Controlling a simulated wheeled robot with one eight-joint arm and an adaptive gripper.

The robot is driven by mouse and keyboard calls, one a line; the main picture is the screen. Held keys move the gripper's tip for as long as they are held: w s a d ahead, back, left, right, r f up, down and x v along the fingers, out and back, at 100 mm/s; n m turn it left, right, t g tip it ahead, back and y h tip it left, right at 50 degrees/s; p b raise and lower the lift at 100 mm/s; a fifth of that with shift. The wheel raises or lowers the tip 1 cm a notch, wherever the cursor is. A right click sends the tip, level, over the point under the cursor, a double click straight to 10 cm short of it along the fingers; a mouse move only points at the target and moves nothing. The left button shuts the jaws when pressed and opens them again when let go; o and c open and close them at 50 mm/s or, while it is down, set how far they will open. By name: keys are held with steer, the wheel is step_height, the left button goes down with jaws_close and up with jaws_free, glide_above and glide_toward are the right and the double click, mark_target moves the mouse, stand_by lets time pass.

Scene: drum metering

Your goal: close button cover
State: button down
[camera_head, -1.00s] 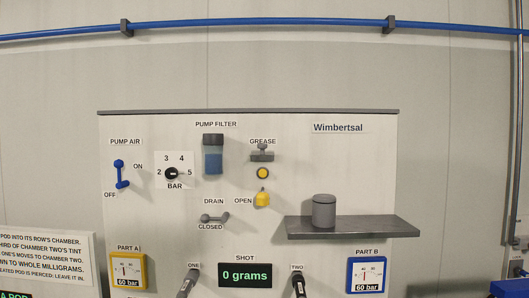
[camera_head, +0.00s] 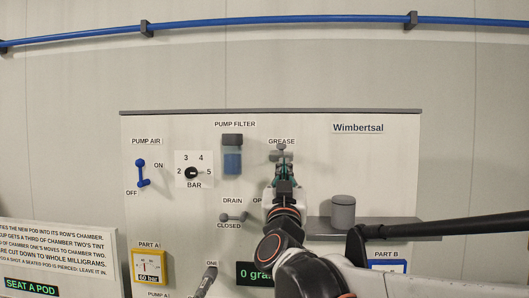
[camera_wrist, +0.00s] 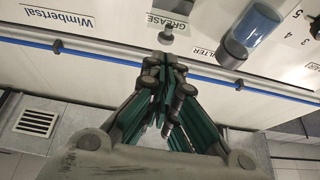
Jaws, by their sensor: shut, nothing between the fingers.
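The grey button cover (camera_head: 281,155) sits just under the GREASE label on the white panel. It stood raised above a round yellow button in the earlier head view; that button is now hidden behind my gripper. My gripper (camera_head: 283,166) is shut and empty, its tips in front of the cover and overlapping its lower part. In the wrist view, which is upside down, a small grey knob (camera_wrist: 166,35) stands out near the GREASE label, just beyond my shut fingertips (camera_wrist: 165,62). I cannot tell whether the fingers touch the cover.
The pump filter (camera_head: 232,155) is left of my gripper. A shelf (camera_head: 325,224) with a grey cylinder (camera_head: 342,211) juts out at right. The drain handle (camera_head: 233,217) is lower left. My arm covers part of the shot display (camera_head: 250,275).

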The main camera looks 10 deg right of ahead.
mark_target(285, 153)
steer(key=p+x, duration=0.2)
steer(key=x, duration=0.8)
steer(key=shift+d, duration=0.15)
steer(key=shift+s, duration=0.1)
steer(key=shift+f+t+h+b, duration=0.3)
steer(key=shift+b, duration=0.4)
